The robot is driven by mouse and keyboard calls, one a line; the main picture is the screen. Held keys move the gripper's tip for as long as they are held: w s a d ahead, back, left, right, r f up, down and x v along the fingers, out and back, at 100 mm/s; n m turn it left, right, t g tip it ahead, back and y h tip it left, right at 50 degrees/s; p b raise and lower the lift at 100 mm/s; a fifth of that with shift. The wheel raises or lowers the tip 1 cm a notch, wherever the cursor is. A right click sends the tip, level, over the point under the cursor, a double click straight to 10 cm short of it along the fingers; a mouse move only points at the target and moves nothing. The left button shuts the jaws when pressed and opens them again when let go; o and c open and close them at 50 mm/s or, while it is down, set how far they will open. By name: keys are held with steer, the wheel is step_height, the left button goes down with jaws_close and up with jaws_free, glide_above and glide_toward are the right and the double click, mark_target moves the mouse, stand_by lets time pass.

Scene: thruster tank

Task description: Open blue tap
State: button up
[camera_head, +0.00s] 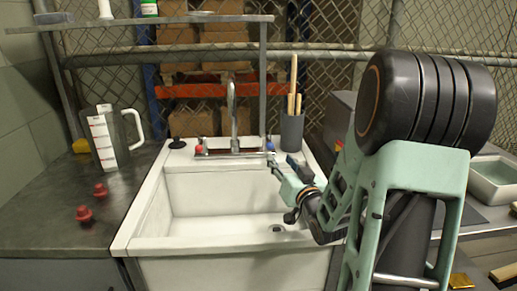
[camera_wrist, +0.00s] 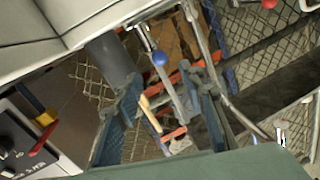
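The white sink (camera_head: 140,215) has a chrome faucet (camera_head: 233,110) at its back, with a red tap (camera_head: 199,149) on the left and a blue tap (camera_head: 270,146) on the right. In the head view my gripper (camera_head: 272,163) reaches in from the right, its tips just in front of and below the blue tap. In the wrist view the blue tap's round knob (camera_wrist: 159,59) shows between and beyond the fingertips of my gripper (camera_wrist: 162,76), which are apart and empty. Contact with the tap cannot be told. The red tap's knob (camera_wrist: 268,4) is at the top right edge.
A grey cup with wooden-handled tools (camera_head: 292,130) stands just right of the blue tap. A shelf rail (camera_head: 160,20) runs above the sink. A jug (camera_head: 110,140) and two red knobs (camera_head: 84,214) are on the left counter. The sink basin looks empty.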

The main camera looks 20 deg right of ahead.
mark_target(271, 148)
steer(key=w, duration=0.7)
steer(key=w+d, duration=0.1)
steer(key=w, duration=0.2)
steer(key=shift+w+b, duration=0.3)
steer(key=shift+b, duration=0.05)
jaws_close()
